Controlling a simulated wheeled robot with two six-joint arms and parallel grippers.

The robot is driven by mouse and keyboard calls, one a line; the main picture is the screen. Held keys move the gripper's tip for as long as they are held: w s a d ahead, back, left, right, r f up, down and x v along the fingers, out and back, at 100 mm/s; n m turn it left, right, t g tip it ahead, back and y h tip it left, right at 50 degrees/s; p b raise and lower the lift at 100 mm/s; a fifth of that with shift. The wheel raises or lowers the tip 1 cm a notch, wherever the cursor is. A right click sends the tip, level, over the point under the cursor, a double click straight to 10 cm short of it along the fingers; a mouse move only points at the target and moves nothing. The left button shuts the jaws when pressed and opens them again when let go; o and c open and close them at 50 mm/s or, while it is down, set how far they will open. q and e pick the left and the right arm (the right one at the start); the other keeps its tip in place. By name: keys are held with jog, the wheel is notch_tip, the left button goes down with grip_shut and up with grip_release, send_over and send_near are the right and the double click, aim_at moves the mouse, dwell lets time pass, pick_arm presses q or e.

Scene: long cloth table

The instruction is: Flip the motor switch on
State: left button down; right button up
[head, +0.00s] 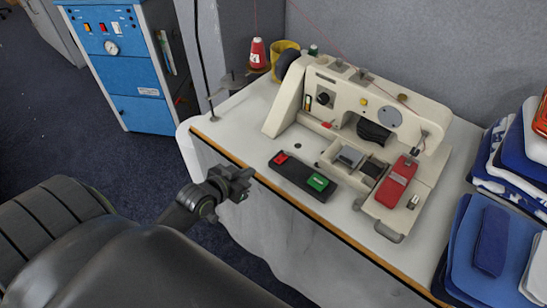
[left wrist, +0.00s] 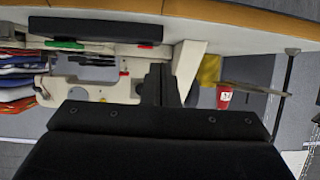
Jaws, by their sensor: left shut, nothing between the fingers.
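The motor switch (head: 303,177) is a flat black box on the front part of the table. It carries a red button (head: 281,158) at its left end and a green button (head: 318,182) at its right end. My left gripper (head: 247,180) is shut and empty, just off the table's front edge, left of the switch and apart from it. In the left wrist view the shut fingers (left wrist: 161,85) stand in the middle, and the black switch (left wrist: 95,29) shows above them with its green button (left wrist: 64,45). My right gripper is not in view.
A cream sewing machine (head: 350,105) stands behind the switch on the white table (head: 236,128). A red thread cone (head: 257,54) and a yellow cup (head: 284,50) are at the back left. Folded blue and white cloths (head: 490,240) lie at the right. A blue cabinet (head: 125,70) stands at the far left.

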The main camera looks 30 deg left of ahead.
pick_arm(q)
notch_tip(320, 180, up, 6)
jog(key=d+h, duration=0.1)
jog(key=d, duration=0.1)
jog(key=shift+w+f+m+t, duration=0.15)
jog(key=shift+m+t, duration=0.25)
jog(key=p, duration=0.1)
send_over(281, 159)
jog(key=s, duration=0.3)
notch_tip(281, 159, down, 3)
jog(key=f, duration=0.3)
jog(key=shift+a, duration=0.3)
jog(key=shift+s+f, duration=0.15)
jog(key=shift+f, duration=0.7)
